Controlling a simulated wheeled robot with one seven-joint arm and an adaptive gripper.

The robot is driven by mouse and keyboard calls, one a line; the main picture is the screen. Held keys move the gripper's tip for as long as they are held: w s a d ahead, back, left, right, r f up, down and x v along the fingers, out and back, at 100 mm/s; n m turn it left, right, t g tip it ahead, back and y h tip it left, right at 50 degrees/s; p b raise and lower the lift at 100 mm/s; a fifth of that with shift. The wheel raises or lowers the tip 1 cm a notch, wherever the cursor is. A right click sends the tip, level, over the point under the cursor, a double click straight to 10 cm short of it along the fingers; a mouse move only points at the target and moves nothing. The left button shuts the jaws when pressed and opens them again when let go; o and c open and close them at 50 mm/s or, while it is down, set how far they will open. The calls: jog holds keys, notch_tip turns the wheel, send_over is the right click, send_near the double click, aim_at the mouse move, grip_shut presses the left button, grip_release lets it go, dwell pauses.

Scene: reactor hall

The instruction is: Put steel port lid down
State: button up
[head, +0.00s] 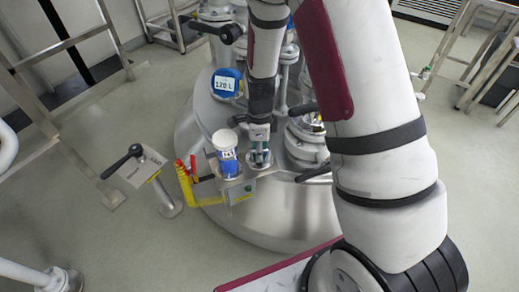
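My gripper (260,156) points down over the right end of a small steel shelf (236,184) on the front of the reactor. A small round steel piece (262,166), which looks like the port lid, shows right at the fingertips. At this size I cannot tell whether the fingers are closed on it, or whether it touches the shelf. A shiny round steel port (308,124) is on the reactor top to the right of my gripper. A white jar with a blue band (228,160) stands upright on the shelf, just left of my gripper.
The domed steel reactor (285,212) carries a blue gauge-like disc marked 120 L (227,84) and black handles (314,172). Red and yellow tools (186,180) hang left of the shelf. A post with a black lever (124,158) stands farther left.

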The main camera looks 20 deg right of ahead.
jog(key=shift+r, duration=0.15)
notch_tip(320, 180, up, 12)
jog(key=p, duration=0.4)
jog(key=shift+p, duration=0.4)
jog(key=s+a+r+n+y, duration=0.1)
jog(key=s+r+n, duration=1)
jog(key=r, duration=0.6)
jog(key=s+r+n, duration=0.2)
jog(key=s+n, duration=0.1)
jog(key=s, duration=0.4)
jog(key=s+r+n, duration=0.1)
jog(key=s+n, duration=0.3)
jog(key=s, duration=0.3)
jog(key=s+d+r+n+h, duration=0.1)
jog(key=s+r+n, duration=0.1)
jog(key=s+n, duration=0.2)
jog(key=s, duration=0.3)
jog(key=shift+s+r+t, duration=0.15)
jog(key=shift+r+t, duration=0.15)
jog(key=shift+d, duration=0.1)
